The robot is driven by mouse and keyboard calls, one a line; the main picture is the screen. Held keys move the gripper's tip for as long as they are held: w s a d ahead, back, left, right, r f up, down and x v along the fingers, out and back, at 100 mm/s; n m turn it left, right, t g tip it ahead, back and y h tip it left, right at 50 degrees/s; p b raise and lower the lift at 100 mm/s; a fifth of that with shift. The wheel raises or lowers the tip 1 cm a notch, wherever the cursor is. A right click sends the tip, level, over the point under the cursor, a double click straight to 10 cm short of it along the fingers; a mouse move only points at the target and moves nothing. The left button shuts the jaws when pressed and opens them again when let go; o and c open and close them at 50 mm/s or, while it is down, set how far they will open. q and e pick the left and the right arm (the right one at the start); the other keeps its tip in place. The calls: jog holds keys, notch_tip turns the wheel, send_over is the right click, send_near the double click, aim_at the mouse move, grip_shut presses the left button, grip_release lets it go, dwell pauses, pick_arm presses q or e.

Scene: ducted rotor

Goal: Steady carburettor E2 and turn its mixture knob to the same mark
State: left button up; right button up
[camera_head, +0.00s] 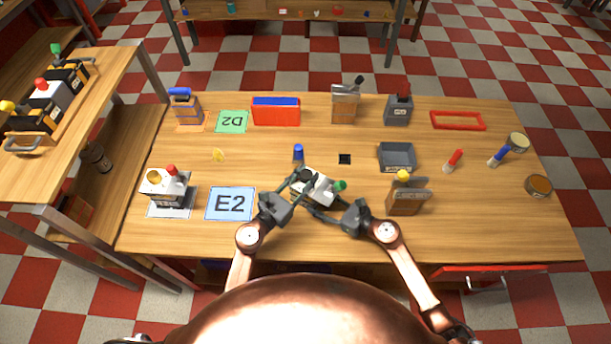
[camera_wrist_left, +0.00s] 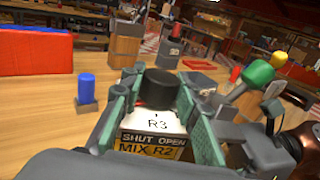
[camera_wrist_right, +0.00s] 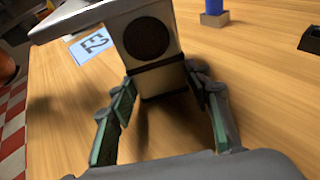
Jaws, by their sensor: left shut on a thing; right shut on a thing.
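A white carburettor (camera_head: 323,192) with a dark knob (camera_wrist_left: 171,90) and a green knob (camera_head: 340,186) is at the table's front middle, tilted. Its labels read R3 and SHUT OPEN MIX R2 in the left wrist view. My right gripper (camera_wrist_right: 160,98) is shut on the body from the other side, below a round dark opening (camera_wrist_right: 147,38). A blue E2 card (camera_head: 229,203) lies left of it. Which mark the knob points at is too small to tell.
Another carburettor (camera_head: 167,189) with a red knob stands on a pale mat at left. A blue-topped peg (camera_head: 298,152) and a grey tray (camera_head: 397,157) are behind. A wooden block with a yellow knob (camera_head: 405,196) stands close right of my right gripper.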

pick_arm(q)
jog(key=shift+d+m+g+h, duration=0.1)
jog(key=shift+m+g+h, duration=0.6)
jog(key=shift+h, duration=0.1)
jog(key=m+g+h, duration=0.2)
jog(key=shift+g+h, duration=0.3)
jog(key=shift+g, duration=0.1)
jog(key=shift+f+m+g+h, duration=0.1)
jog(key=shift+m+g+h, duration=0.6)
jog(key=shift+m+g, duration=0.5)
jog(key=shift+g, duration=0.5)
jog(key=shift+s+f+m+g+h, duration=0.1)
jog(key=shift+m+g+h, duration=0.2)
jog(key=o, duration=1.2)
jog(key=v, duration=1.2)
